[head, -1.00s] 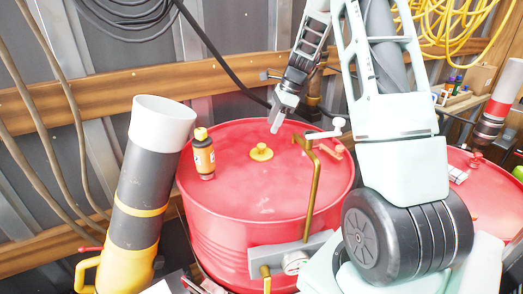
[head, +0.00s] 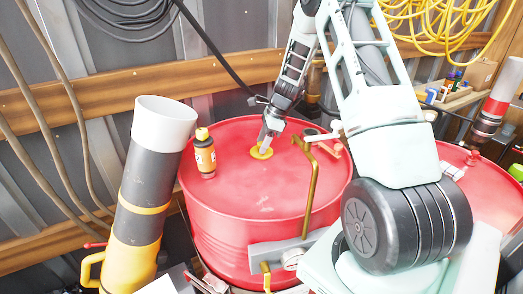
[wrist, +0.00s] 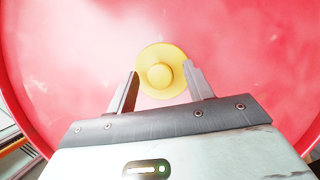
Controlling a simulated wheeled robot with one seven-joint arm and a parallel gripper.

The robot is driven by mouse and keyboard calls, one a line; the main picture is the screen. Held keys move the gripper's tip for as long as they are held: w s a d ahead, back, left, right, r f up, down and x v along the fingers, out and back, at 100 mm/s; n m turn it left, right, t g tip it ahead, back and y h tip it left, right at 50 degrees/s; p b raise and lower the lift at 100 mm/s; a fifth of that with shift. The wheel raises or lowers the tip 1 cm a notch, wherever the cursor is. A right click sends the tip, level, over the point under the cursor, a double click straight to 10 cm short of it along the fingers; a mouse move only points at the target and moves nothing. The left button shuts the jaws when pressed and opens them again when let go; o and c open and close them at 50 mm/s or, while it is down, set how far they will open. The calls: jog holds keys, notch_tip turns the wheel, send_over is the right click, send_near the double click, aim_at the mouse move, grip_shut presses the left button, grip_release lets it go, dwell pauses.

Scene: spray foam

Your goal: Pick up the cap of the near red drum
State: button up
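The near red drum (head: 235,210) stands in the middle of the head view. Its yellow round cap (head: 256,153) sits on the drum's top, partly hidden behind my gripper. In the wrist view the cap (wrist: 161,70) shows as a yellow disc with a raised round knob. My gripper (head: 265,146) is over the cap in the head view. In the wrist view my gripper (wrist: 163,78) is open, with one finger on each side of the cap's lower half. I cannot tell whether the fingers touch the cap.
A small dark bottle with a yellow top (head: 204,153) stands on the drum, left of the cap. A brass pipe (head: 312,190) rises at the drum's right front. A grey and yellow cylinder (head: 140,190) leans at left. A second red drum (head: 480,190) is at right.

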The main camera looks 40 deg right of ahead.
jog(key=c, duration=0.9)
jog(key=shift+r, duration=0.1)
